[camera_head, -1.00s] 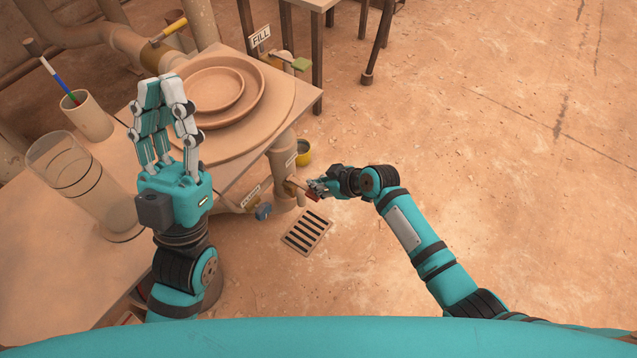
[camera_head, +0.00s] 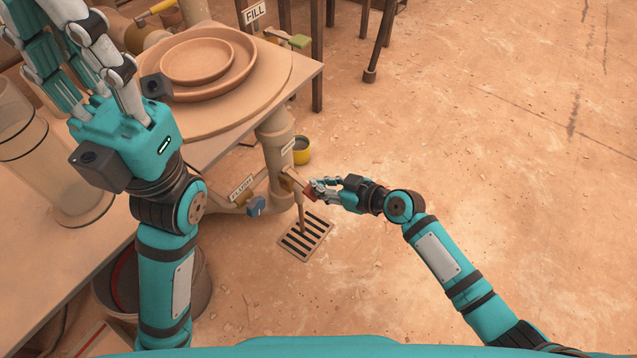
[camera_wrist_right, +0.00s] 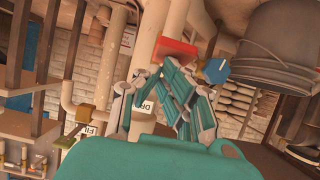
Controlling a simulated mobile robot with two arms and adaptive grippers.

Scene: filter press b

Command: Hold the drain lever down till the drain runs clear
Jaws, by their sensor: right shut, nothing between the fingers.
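The drain lever (camera_head: 310,191) has a red handle and sits on the drain pipe below the table. It also shows in the right wrist view (camera_wrist_right: 163,50). My right gripper (camera_head: 318,188) is shut and empty, its fingertips at the red handle; they seem to touch it. A thin brown stream (camera_head: 301,218) falls from the drain outlet to the floor grate (camera_head: 290,243); it looks murky. My left gripper (camera_head: 68,45) is open and empty over the table's left side, its tips partly cut off by the frame.
A blue-handled valve (camera_head: 256,206) marked FLUSH is left of the drain. A bucket (camera_head: 195,290) stands below. The floor at right is clear.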

